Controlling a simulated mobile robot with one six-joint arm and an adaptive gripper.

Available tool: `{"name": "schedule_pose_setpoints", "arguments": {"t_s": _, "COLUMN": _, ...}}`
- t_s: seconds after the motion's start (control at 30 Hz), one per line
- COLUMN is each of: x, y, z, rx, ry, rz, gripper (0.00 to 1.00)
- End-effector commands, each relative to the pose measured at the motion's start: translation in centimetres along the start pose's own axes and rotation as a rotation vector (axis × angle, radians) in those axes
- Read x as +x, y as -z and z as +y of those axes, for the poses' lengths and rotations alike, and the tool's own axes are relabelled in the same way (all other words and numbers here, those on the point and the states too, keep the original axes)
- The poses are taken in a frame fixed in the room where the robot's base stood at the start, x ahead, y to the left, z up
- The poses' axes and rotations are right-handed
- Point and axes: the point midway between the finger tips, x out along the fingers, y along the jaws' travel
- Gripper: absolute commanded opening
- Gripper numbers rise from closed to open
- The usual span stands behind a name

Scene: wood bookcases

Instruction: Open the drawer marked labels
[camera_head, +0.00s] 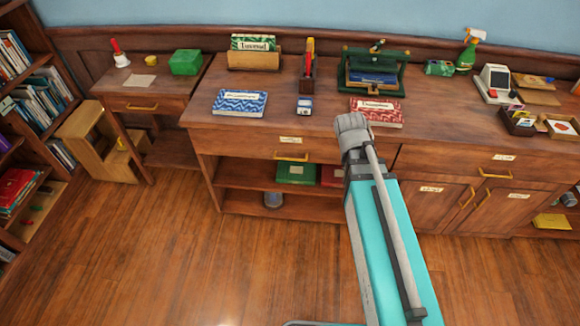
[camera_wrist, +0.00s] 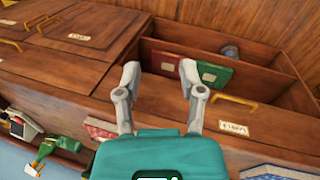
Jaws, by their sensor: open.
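A wide drawer (camera_head: 250,148) under the long counter has a small paper tag (camera_head: 291,140) above a brass handle (camera_head: 291,156); it looks shut. The wrist view, upside down, shows its tag (camera_wrist: 233,128) and handle (camera_wrist: 235,99), to the right of my gripper. A second drawer (camera_head: 440,160) to the right looks shut, with a tag (camera_head: 503,157) and handle (camera_head: 495,173). I cannot surely read either tag. My gripper (camera_wrist: 160,70) is open and empty, its fingers apart from both handles.
Tagged cabinet doors (camera_head: 480,205) sit below the right drawer. The shelf under the left drawer holds a green box (camera_head: 297,172) and a red box (camera_head: 333,175). Books, a spray bottle (camera_head: 468,50) and trays crowd the counter top (camera_head: 320,120). The floor (camera_head: 170,245) in front is clear.

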Motion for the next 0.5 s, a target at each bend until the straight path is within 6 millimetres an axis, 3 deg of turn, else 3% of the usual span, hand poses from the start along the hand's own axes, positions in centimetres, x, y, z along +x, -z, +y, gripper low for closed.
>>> {"name": "schedule_pose_setpoints", "arguments": {"t_s": 0.03, "x": 1.8, "y": 1.0, "z": -0.9, "rx": -0.023, "ry": -0.032, "rz": 0.005, "gripper": 0.51}}
{"name": "schedule_pose_setpoints", "arguments": {"t_s": 0.5, "x": 7.4, "y": 6.9, "z": -6.4, "rx": -0.202, "ry": -0.353, "rz": 0.062, "gripper": 0.51}}
